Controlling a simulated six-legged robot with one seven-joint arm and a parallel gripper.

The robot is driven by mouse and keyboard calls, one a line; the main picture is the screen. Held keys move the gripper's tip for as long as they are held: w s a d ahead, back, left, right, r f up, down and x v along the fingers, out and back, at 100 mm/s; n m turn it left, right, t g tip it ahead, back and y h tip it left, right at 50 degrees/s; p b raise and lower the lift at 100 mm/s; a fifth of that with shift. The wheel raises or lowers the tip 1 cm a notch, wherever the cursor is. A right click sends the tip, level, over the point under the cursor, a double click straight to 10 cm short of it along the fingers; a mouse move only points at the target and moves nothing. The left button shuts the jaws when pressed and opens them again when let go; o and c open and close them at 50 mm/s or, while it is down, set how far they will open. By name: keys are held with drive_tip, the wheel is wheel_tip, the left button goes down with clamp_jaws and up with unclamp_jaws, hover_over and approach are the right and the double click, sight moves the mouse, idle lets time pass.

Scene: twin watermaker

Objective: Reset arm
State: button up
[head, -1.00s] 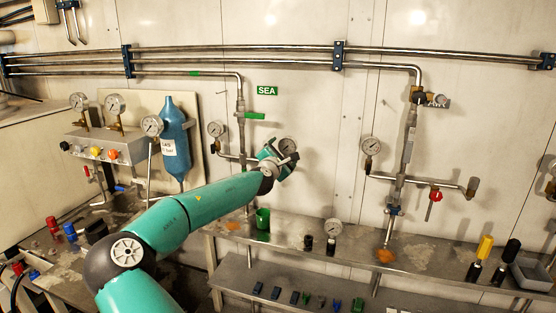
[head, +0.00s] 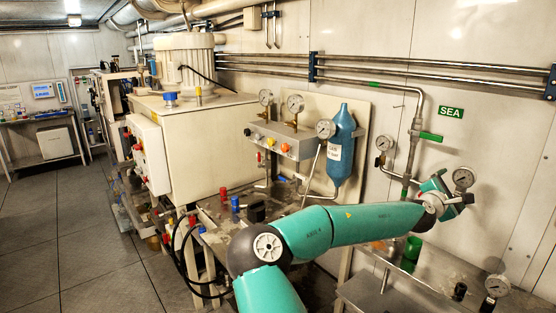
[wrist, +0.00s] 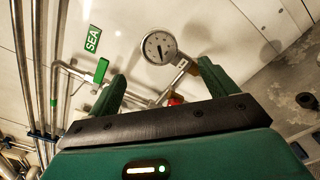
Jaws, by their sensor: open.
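My teal arm reaches across the head view toward the wall pipework at the right. My gripper (head: 452,198) is at its end, in front of the wall near a round gauge (head: 463,179). In the wrist view my gripper (wrist: 160,85) has its two green fingers spread wide apart, with nothing between them touching. A round white gauge (wrist: 159,47) shows beyond and between the fingers. I cannot tell exactly how far the gauge is from the fingertips.
The SEA sign (head: 451,112) and a green valve handle (head: 430,137) are on the wall. A blue bottle (head: 342,150) stands beside the gauge panel (head: 283,141). A steel bench (head: 430,275) lies below the gripper. Open floor (head: 90,225) is at the left.

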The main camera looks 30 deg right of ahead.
drive_tip(key=a+f+m+y, duration=0.3)
drive_tip(key=a+f+m, duration=0.1)
drive_tip(key=f, duration=0.3)
drive_tip(key=a+f+m+y, duration=0.3)
drive_tip(key=f+m, duration=0.1)
drive_tip(key=f, duration=0.2)
drive_tip(key=w+a+f+m+t+y, duration=0.1)
drive_tip(key=w+a+f+y, duration=0.15)
drive_tip(key=a, duration=0.55)
drive_tip(key=w+a+f+m+t+y, duration=0.1)
drive_tip(key=w+a+f+m+y, duration=0.15)
drive_tip(key=a, duration=0.55)
drive_tip(key=a+r+t+y, duration=0.1)
drive_tip(key=a+r+y, duration=0.2)
drive_tip(key=a, duration=0.8)
drive_tip(key=a+r+y, duration=0.2)
drive_tip(key=a+r, duration=0.1)
drive_tip(key=a, duration=0.9)
drive_tip(key=s+a+r+y, duration=0.1)
drive_tip(key=s+a+r, duration=0.1)
drive_tip(key=s+a, duration=0.3)
drive_tip(key=s+a+r, duration=0.2)
drive_tip(key=s+a, duration=0.4)
drive_tip(key=a, duration=0.6)
drive_tip(key=shift+r+n+y, duration=0.15)
drive_tip(key=shift+n+y, duration=0.2)
drive_tip(key=shift+y, duration=0.05)
